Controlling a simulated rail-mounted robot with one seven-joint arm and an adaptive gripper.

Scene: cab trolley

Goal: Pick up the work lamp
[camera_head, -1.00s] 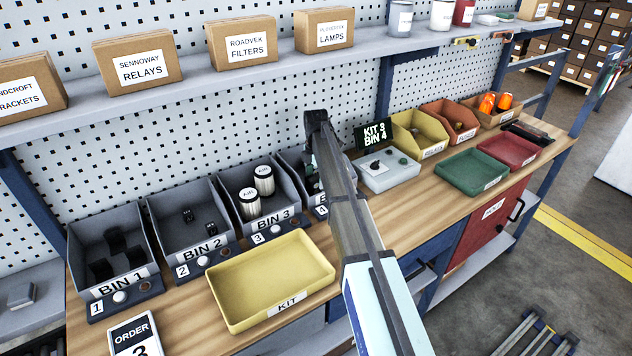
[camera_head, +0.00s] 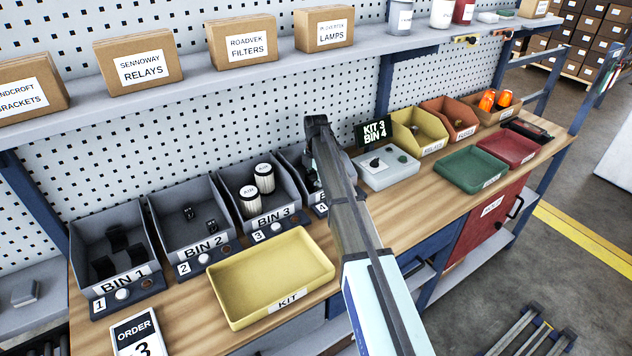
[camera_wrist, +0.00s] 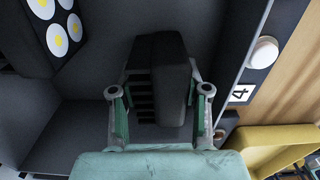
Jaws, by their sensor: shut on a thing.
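The work lamp (camera_wrist: 172,75) is a black block with fins on one side, inside a dark grey bin (camera_wrist: 75,125) in the wrist view. My gripper (camera_wrist: 160,112) is shut on it, with one green-grey finger on each side. In the head view, my arm covers most of bin 4 (camera_head: 294,168) and hides the lamp and fingertips. Another dark block with white discs and yellow centres (camera_wrist: 57,40) is at the upper left of the wrist view; it looks like a second lamp.
Bins 1 (camera_head: 112,225), 2 (camera_head: 165,200) and 3 (camera_head: 235,170) stand left of bin 4. A yellow kit tray (camera_head: 265,265) lies in front. A grey button box (camera_head: 400,178) is to the right. The shelf (camera_head: 200,82) with boxes runs above.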

